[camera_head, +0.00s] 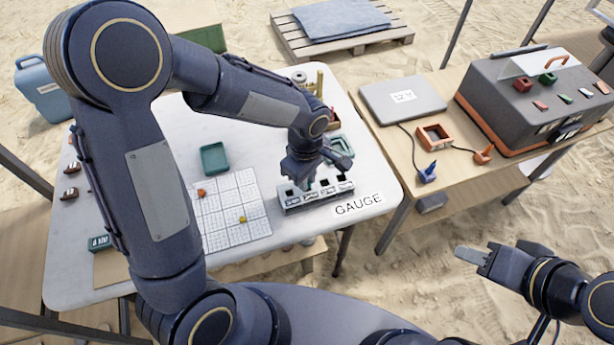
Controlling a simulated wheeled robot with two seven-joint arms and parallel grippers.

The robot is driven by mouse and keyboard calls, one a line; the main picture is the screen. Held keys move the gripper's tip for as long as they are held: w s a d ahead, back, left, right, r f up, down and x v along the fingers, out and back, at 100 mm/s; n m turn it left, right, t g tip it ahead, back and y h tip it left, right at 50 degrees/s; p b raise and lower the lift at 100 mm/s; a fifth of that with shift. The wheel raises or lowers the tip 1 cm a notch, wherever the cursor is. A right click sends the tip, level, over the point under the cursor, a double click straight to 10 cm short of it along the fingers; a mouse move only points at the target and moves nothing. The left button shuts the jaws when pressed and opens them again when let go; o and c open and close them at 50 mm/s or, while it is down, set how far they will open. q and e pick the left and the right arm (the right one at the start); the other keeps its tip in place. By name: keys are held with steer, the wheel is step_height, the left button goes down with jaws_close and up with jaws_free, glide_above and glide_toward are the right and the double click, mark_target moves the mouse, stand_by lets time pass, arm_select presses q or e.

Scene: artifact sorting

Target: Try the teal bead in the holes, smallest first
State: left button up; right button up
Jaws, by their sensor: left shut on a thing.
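The gauge (318,200) is a pale block with several dark holes in a row along its top. It stands on the white table behind the GAUGE label. My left gripper (301,184) points down over the left part of the gauge, close to its top. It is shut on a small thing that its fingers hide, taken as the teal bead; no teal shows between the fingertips. Whether the thing touches a hole cannot be made out. My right gripper (468,256) is away at the lower right over the sand, holding nothing that I can see.
A white grid sheet (225,215) with small orange and yellow pieces lies left of the gauge. A green tray (214,159) stands behind it. Another green tray (342,145) and brass pieces stand behind the gauge. A second table at right holds a laptop (403,97) and a case.

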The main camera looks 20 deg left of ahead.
stand_by(0.6)
arm_select(q)
steer(key=o, duration=1.3)
steer(key=shift+c, duration=0.2)
steer(key=shift+r, duration=0.1)
steer(key=shift+r+p, duration=2.05)
steer(key=shift+r, duration=0.85)
